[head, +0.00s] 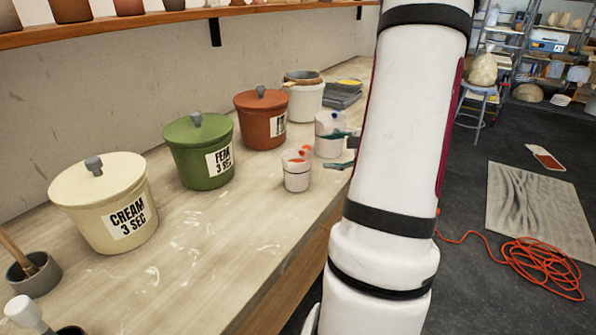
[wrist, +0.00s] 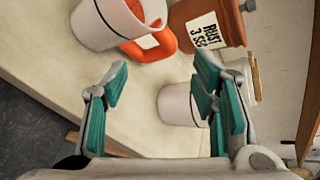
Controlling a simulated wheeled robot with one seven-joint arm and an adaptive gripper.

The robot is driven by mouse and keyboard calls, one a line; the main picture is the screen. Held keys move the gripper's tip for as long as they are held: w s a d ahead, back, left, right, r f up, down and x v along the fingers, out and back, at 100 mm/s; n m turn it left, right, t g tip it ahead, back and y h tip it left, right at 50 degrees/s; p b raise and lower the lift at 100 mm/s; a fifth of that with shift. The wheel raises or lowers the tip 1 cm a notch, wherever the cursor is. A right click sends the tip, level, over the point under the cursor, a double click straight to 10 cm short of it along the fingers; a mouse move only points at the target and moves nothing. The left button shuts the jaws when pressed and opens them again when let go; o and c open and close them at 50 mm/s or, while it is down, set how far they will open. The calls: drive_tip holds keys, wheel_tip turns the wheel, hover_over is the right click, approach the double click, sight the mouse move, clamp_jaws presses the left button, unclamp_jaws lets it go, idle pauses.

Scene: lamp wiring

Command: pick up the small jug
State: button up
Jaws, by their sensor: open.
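Two small white jugs stand on the bench. The front one (head: 297,180), with orange at its rim and a dark band, looks the smaller in the head view. The other (head: 328,148) stands behind it, with blue at its top. I cannot tell for certain which is the small jug. My gripper (head: 336,150) is at their right, its teal fingers beside the rear one. In the wrist view my gripper (wrist: 162,72) is open and empty.
A rust lidded pot (head: 258,125), a green pot (head: 195,165) and a cream pot (head: 85,210) line the wall. A white bucket (head: 305,100) stands behind. The bench (head: 215,265) is clear in front. An orange cable (head: 540,265) lies on the floor.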

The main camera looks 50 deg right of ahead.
drive_tip(key=x, duration=0.7)
drive_tip(key=shift+w+d+r, duration=0.1)
drive_tip(key=shift+w, duration=0.1)
clamp_jaws()
